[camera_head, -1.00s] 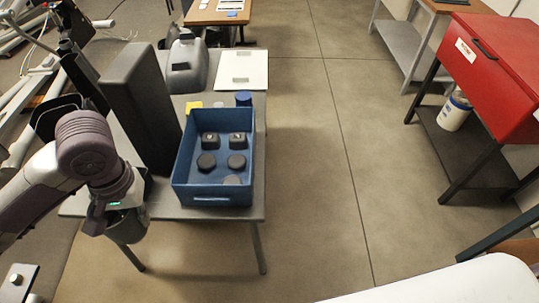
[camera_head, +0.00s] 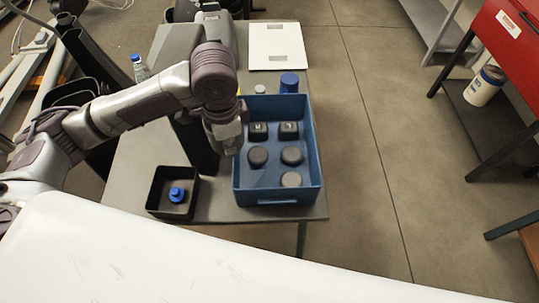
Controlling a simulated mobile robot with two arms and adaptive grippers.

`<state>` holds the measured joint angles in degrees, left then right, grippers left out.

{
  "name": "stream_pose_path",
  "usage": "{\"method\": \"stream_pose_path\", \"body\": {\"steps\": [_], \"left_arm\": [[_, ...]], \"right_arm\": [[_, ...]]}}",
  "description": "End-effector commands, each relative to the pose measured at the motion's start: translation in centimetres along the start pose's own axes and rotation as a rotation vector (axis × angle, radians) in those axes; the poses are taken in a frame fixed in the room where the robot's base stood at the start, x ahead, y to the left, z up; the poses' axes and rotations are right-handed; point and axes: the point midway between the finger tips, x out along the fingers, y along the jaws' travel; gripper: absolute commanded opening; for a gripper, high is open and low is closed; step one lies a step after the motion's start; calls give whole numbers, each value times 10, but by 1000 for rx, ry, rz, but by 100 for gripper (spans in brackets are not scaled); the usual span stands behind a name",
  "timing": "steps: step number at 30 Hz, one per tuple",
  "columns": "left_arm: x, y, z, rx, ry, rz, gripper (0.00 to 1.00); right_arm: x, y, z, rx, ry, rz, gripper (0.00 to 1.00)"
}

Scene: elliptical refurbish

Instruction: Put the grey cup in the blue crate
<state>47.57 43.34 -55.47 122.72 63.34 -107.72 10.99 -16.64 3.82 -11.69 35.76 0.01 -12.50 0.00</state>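The blue crate (camera_head: 278,198) stands on the grey table, open at the top. Two square black pieces and three round dark pieces lie in it. My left gripper (camera_head: 228,138) points down at the crate's left rim, over its left edge in the picture. A small grey shape shows at its lower end. I cannot tell whether this is the grey cup or part of the gripper, and the fingertips are not clear. I see no grey cup standing free on the table. My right gripper is not in view.
A black open box (camera_head: 160,207) with a blue-topped item (camera_head: 177,194) stands left of the crate. A blue cylinder (camera_head: 289,82) stands behind the crate, near a white board (camera_head: 276,56). A tall dark panel rises behind my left arm.

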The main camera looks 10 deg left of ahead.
Motion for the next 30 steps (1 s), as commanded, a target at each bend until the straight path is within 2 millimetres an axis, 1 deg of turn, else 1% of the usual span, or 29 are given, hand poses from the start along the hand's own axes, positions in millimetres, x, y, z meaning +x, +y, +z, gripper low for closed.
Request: {"method": "stream_pose_path", "body": {"steps": [1, 3, 5, 6, 8, 9, 11, 15, 18, 21, 24, 27, 30], "left_arm": [[9, -2, -4, 130, 5, 1, 0], [19, -5, -8, 334, 13, 1, 0], [27, -8, -11, 508, 20, 1, 0], [33, -9, -14, 624, 25, 2, 0], [42, -12, -17, 797, 32, 2, 0], [48, -14, -19, 913, 36, 2, 0], [56, -17, -22, 1086, 43, 2, 0], [77, -23, -28, 1486, 60, 1, 0], [90, -27, -32, 1753, 71, 1, 0], [101, -31, -34, 1977, 80, 1, 0], [110, -34, -36, 2144, 87, 0, 0], [115, -35, -36, 2250, 91, 0, 0], [123, -36, -36, 2299, 95, 2, 0]], "right_arm": [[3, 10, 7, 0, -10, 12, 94], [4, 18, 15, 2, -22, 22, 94], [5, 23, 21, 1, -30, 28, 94], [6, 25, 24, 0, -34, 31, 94], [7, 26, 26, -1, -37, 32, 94], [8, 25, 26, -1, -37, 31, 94], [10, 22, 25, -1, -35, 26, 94], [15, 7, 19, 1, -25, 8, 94], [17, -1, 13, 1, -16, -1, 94], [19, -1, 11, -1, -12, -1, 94], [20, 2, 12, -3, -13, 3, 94], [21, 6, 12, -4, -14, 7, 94], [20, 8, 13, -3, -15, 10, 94]]}}
